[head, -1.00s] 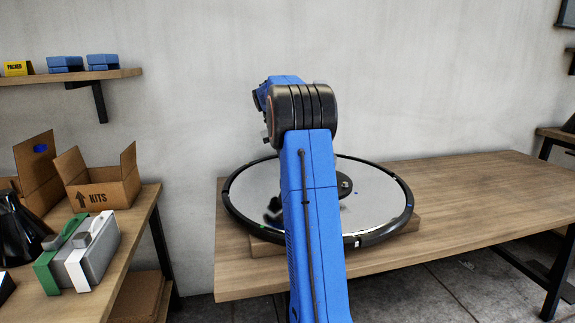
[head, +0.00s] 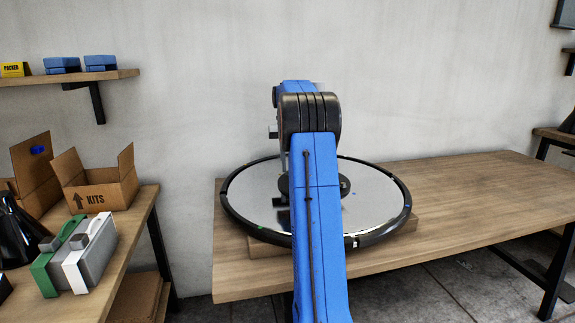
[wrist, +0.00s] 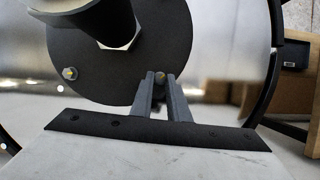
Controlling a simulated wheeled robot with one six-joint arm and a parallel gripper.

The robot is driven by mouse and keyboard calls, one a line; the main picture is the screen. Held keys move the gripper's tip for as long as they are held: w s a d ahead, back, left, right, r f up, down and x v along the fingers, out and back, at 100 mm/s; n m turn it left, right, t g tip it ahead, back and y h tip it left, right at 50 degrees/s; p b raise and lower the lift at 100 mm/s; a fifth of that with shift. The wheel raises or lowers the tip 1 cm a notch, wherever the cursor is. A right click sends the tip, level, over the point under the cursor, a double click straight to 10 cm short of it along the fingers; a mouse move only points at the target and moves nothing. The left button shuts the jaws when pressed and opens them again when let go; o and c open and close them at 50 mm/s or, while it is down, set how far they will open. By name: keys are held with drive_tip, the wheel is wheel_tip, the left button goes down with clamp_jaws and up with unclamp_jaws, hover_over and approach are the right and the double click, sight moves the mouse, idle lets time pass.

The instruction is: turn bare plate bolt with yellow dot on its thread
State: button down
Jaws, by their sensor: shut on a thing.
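In the wrist view a round black plate (wrist: 100,85) surrounds a dark column (wrist: 85,18) with a pale hex collar. A plate bolt (wrist: 160,76) sits near the plate's lower right edge. My gripper (wrist: 160,78) is shut on this bolt, with one grey finger on each side. A second bolt (wrist: 70,73) with a yellowish tip stands free at the plate's left. I cannot make out a yellow dot on the held bolt's thread, as the fingers hide part of it. In the head view my arm hides most of the plate and the gripper's tips.
A round shiny base with a black rim (head: 401,222) lies on a wooden block on the table (head: 470,195). The table's right side is clear. At the left are a KITS box (head: 97,191), cases (head: 88,262) and a shelf (head: 68,78).

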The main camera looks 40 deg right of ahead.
drive_tip(key=shift+m, duration=0.4)
idle(0.3)
drive_tip(key=c, duration=1.7)
unclamp_jaws()
